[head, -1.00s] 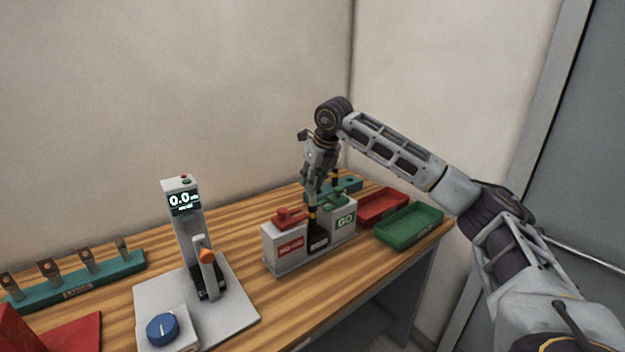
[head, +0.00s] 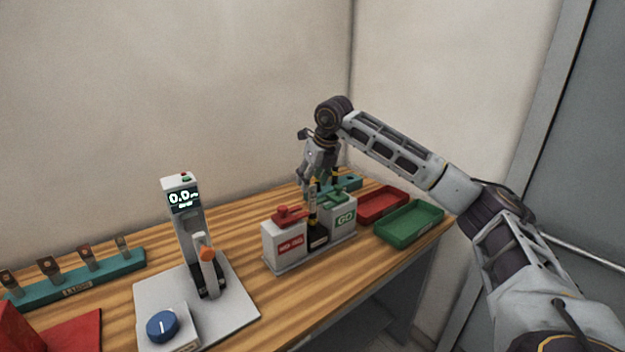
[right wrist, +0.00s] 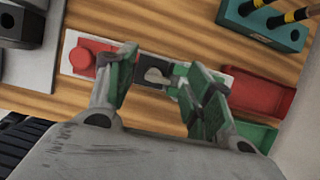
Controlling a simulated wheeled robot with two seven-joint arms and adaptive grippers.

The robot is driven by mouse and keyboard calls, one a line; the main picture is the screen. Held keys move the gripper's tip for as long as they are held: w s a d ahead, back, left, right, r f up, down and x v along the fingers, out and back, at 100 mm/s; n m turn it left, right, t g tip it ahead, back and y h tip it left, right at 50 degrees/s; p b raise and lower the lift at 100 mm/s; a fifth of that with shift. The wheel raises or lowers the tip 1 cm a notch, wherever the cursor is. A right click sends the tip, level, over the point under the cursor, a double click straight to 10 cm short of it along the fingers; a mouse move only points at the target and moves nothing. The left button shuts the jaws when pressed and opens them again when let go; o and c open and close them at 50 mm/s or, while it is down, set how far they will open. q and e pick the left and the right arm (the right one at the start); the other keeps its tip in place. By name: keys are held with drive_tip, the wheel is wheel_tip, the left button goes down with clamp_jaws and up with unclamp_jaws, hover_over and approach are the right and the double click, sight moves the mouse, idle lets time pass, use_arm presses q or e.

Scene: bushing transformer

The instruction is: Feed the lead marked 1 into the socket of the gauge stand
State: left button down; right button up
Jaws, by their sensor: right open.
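The gauge stand is a grey base with a red-topped box (head: 284,238) at left and a green-topped box marked GO (head: 341,213) at right. A black socket block (head: 318,240) sits between them. A dark lead with yellow bands (head: 313,213) stands upright at the socket; its number is not readable. In the right wrist view, its grey lug (right wrist: 157,77) shows over the black middle of the stand, between the fingers. My right gripper (head: 314,186) is open around the lead's upper end, also seen in the right wrist view (right wrist: 165,85). My left gripper is out of view.
A teal rack (right wrist: 262,22) with yellow-banded leads stands behind the gauge stand. Red (head: 383,205) and green (head: 410,221) trays lie at right. A teal lug rack (head: 80,286) lies at far left.

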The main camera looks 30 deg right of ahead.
drive_tip(key=v, duration=1.2)
idle(1.4)
